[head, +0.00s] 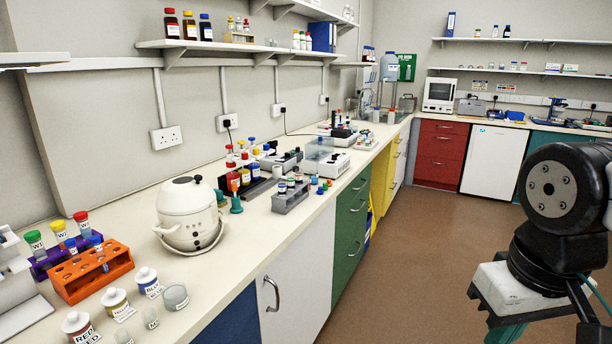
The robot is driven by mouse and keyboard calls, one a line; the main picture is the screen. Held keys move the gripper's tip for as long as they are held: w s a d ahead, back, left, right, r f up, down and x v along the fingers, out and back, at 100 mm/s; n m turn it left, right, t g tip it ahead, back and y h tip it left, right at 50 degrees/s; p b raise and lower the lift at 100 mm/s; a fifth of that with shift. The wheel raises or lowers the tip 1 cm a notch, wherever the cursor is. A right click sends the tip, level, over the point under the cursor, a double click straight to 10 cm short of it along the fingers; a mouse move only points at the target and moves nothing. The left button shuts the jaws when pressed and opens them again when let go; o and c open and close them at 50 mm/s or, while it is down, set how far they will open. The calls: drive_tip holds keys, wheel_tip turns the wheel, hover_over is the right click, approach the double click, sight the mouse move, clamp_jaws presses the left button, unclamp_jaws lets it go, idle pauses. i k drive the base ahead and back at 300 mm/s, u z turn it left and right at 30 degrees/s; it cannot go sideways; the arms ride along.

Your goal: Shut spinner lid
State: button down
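I cannot tell for certain which device is the spinner. A white boxy bench device (337,165) stands midway along the left counter, with a clear bluish cover (318,149) at its left. At this distance I cannot tell whether that cover is raised or down. Nearer, a round cream pot-like device (188,212) stands on the counter; its domed top looks closed, with a small dark knob. My arm fills the right edge, folded over the floor and well apart from the counter. My gripper's fingers cannot be made out.
An orange tube rack (92,272) and labelled jars (116,302) stand at the near end of the counter (235,250). A grey rack of vials (291,196) stands in front of the boxy device. The brown floor (400,270) between counter and arm is clear.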

sight(187, 194)
drive_tip(key=z, duration=0.1)
drive_tip(key=i, duration=0.7)
drive_tip(key=u, duration=0.8)
drive_tip(key=i, duration=0.55)
drive_tip(key=u, duration=0.5)
